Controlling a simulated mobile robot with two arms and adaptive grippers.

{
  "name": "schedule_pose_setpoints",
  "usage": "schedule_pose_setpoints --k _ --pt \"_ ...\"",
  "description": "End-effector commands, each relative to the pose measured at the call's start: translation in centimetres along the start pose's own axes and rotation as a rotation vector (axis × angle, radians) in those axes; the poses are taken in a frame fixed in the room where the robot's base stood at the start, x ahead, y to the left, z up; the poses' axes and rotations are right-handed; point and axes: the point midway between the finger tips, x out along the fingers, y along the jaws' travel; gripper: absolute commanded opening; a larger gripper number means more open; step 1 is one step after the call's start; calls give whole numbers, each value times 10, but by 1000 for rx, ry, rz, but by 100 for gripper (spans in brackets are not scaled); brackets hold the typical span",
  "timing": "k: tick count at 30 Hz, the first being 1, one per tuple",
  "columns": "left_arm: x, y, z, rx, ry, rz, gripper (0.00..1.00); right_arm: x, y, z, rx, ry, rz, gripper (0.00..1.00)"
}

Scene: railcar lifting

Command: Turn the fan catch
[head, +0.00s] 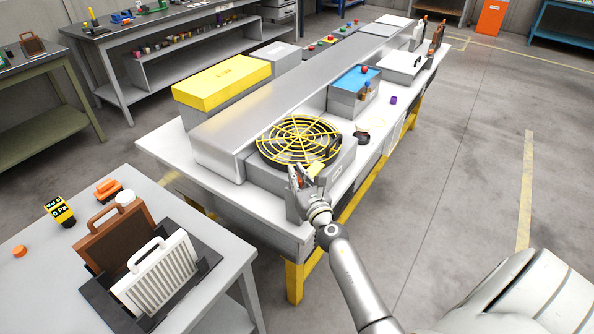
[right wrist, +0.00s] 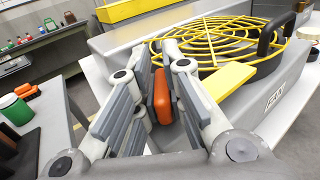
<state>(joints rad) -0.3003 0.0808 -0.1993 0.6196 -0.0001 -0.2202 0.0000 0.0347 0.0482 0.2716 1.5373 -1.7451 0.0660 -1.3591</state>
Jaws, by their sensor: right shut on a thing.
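The fan (head: 290,150) has a round yellow guard over a dark opening, set in a grey housing on the long white bench. It also shows in the right wrist view (right wrist: 215,38), with a black handle and a yellow tab (right wrist: 226,80) at the guard's near edge. My right gripper (head: 303,174) is at the housing's near side. In the right wrist view its fingers (right wrist: 166,78) are closed around an orange catch (right wrist: 162,97), which stands upright between them. The fingers partly hide the catch. My left gripper is not in view.
A long grey duct (head: 300,85) runs behind the fan, with a yellow-topped box (head: 222,82) beyond it. A blue-topped box (head: 355,80) stands further along the bench. A side table (head: 205,215) at lower left holds filter panels. The floor at right is clear.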

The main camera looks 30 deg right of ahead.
Motion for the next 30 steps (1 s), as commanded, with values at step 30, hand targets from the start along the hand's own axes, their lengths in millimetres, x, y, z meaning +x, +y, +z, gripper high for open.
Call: schedule_pose_setpoints --k 30 --pt "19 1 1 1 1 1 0 2 2 -4 4 -2 -731 0"
